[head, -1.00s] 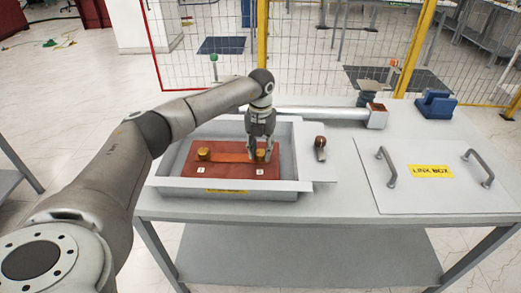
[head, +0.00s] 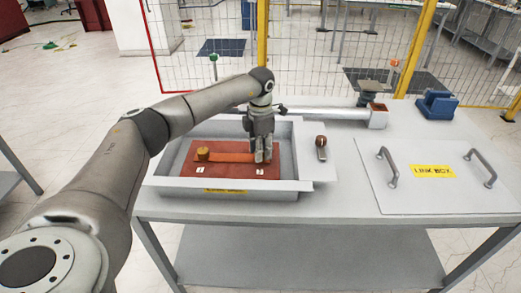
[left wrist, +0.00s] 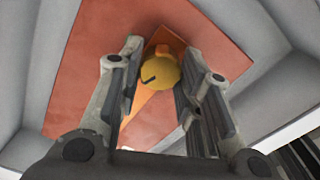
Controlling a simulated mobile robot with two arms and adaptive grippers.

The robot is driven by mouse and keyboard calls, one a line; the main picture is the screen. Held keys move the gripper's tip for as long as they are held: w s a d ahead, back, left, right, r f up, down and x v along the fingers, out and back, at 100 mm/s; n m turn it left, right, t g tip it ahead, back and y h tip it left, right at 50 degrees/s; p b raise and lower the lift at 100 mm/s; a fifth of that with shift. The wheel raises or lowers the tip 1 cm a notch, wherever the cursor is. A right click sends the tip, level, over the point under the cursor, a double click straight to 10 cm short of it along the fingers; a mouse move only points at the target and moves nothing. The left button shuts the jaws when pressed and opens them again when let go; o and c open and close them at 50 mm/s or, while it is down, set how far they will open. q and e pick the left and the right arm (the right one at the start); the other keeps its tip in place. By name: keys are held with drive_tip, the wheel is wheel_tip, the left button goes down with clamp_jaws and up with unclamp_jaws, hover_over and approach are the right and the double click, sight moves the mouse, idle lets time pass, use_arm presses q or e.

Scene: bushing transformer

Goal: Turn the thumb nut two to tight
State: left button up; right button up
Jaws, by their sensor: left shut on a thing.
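The red-brown board (head: 225,171) lies in an open grey tray (head: 225,189) on the table. An orange link strip (head: 235,157) runs along it between two nuts. The brass thumb nut one (head: 203,153) stands at the left end, behind label 1. My left gripper (head: 264,158) points down at the right end, behind label 2 (head: 261,173). It is shut on thumb nut two, which its fingers hide in the head view. In the left wrist view the yellow nut two (left wrist: 161,72), with a dark mark on top, sits between the fingers. My right gripper is not in view.
The tray walls stand close around the board. To the right are a small lever with a brown knob (head: 320,142), a flat link box lid (head: 440,197) with two handles, and a blue block (head: 437,104). A grey pipe (head: 335,114) lies behind the tray.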

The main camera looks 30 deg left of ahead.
use_arm(q)
drive_tip(key=m, duration=0.3)
drive_tip(key=shift+m, duration=0.4)
drive_tip(key=m+b, duration=0.1)
drive_tip(key=m, duration=0.2)
drive_tip(key=shift+m, duration=0.3)
drive_tip(key=m, duration=0.5)
drive_tip(key=shift+r, duration=0.1)
drive_tip(key=shift+m, duration=0.4)
drive_tip(key=o, duration=1.1)
drive_tip(key=shift+c, duration=0.2)
wheel_tip(320, 180, up, 12)
